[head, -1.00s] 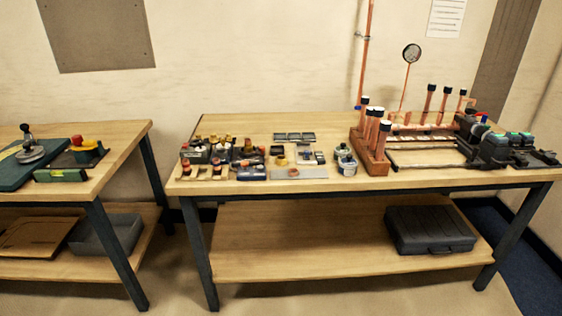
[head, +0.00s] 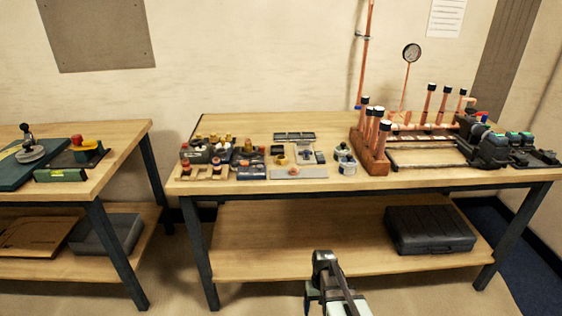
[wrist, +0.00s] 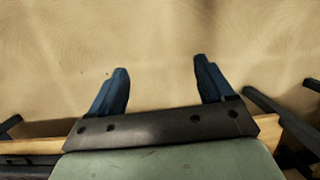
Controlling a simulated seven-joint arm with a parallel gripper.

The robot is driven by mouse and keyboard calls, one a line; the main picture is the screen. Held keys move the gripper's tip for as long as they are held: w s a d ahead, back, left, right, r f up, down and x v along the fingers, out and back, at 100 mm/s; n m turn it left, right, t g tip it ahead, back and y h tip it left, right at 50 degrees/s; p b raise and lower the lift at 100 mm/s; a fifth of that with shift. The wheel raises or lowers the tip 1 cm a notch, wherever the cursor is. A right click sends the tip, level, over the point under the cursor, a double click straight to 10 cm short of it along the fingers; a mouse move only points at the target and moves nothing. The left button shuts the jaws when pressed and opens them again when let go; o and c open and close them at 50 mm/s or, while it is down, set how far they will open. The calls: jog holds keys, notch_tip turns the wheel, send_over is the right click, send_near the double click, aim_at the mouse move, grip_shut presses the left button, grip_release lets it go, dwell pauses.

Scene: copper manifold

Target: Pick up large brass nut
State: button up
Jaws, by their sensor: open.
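Several small brass-coloured pieces (head: 213,138) stand in the holder at the left of the right-hand bench in the head view. A separate short brass-yellow piece (head: 282,160) lies among the small parts near the middle. At this size I cannot tell for sure which one is the large brass nut. My gripper (wrist: 160,66) is open and empty in the wrist view, its two dark blue fingers wide apart over bare tan surface. No nut shows in the wrist view. In the head view part of my arm shows below, in front of the bench.
The bench (head: 300,122) has bare wood along its back left. A copper pipe manifold (head: 420,127) with upright capped pipes stands at the right. Copper pipes stand in a wooden block (head: 371,160). A grey case (head: 430,229) lies on the lower shelf. Another bench (head: 120,140) stands left.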

jog(key=w+a+r+n+t, duration=0.1)
jog(key=w+r, duration=0.9)
jog(key=r, duration=0.3)
jog(key=w+a+r+n+t, duration=0.1)
jog(key=w+r+n+t, duration=0.1)
jog(key=w+r, duration=0.85)
jog(key=w+a+r+n+t, duration=0.1)
jog(key=w+r, duration=0.7)
jog(key=r, duration=0.7)
jog(key=w+a+r+n, duration=0.3)
jog(key=w+r+n, duration=0.15)
jog(key=w, duration=0.35)
jog(key=w+a+r+n, duration=0.3)
jog(key=w+r+n, duration=0.1)
jog(key=w+r, duration=0.25)
send_over(281, 156)
jog(key=s+d, duration=0.1)
jog(key=s, duration=0.1)
jog(key=shift+n+y, duration=0.25)
jog(key=shift+y, duration=0.15)
notch_tip(281, 156, down, 8)
jog(key=shift+s+f, duration=0.1)
jog(key=shift+f, duration=0.15)
jog(key=shift+a+f, duration=0.25)
jog(key=shift+f, duration=1.1)
jog(key=shift+a+f, duration=0.25)
jog(key=shift+f, duration=1.05)
jog(key=shift+c, duration=0.2)
jog(key=c, duration=1.1)
